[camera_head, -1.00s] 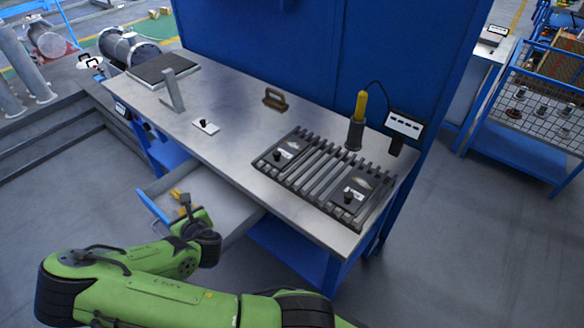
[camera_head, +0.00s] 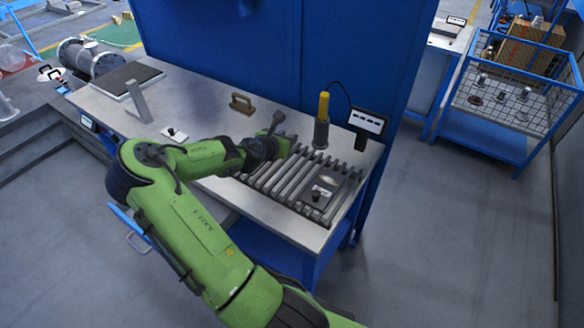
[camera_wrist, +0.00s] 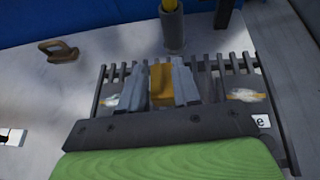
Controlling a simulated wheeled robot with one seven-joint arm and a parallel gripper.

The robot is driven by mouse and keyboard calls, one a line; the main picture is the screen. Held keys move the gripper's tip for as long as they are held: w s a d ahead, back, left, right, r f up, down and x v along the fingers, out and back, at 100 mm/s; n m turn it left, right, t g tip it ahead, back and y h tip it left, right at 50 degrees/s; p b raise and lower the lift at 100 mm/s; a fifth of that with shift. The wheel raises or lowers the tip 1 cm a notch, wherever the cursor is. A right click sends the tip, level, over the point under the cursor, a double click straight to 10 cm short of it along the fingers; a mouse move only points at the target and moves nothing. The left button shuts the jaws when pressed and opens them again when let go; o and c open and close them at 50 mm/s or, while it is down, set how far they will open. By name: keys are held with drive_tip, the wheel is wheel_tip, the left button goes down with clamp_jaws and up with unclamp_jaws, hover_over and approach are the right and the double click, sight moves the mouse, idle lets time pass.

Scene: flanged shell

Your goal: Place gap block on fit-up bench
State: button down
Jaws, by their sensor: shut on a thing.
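My gripper (camera_head: 277,124) is over the slotted rack at the right part of the bench. In the wrist view, my gripper (camera_wrist: 162,84) is shut on a yellow block, the gap block (camera_wrist: 161,86), which sits between its two grey fingers. The block is hidden in the head view. The fit-up bench (camera_head: 190,97) has a bare steel top. I cannot tell whether the block touches the rack beneath it.
The dark slotted rack (camera_head: 337,204) has upright bars. A yellow-handled tool in a dark holder (camera_head: 321,134) stands behind it, beside a small display (camera_head: 367,122). A brown handle (camera_head: 241,103), a grey angle bracket (camera_head: 138,101) and a small black knob (camera_head: 172,131) occupy the bench top.

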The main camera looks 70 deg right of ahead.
drive_tip(key=shift+s+d+g, duration=0.25)
drive_tip(key=shift+s+g, duration=0.05)
drive_tip(key=shift+s, duration=0.2)
wheel_tip(320, 180, down, 10)
drive_tip(key=b, duration=0.3)
drive_tip(key=shift+r, duration=0.2)
drive_tip(key=c, duration=0.8)
unclamp_jaws()
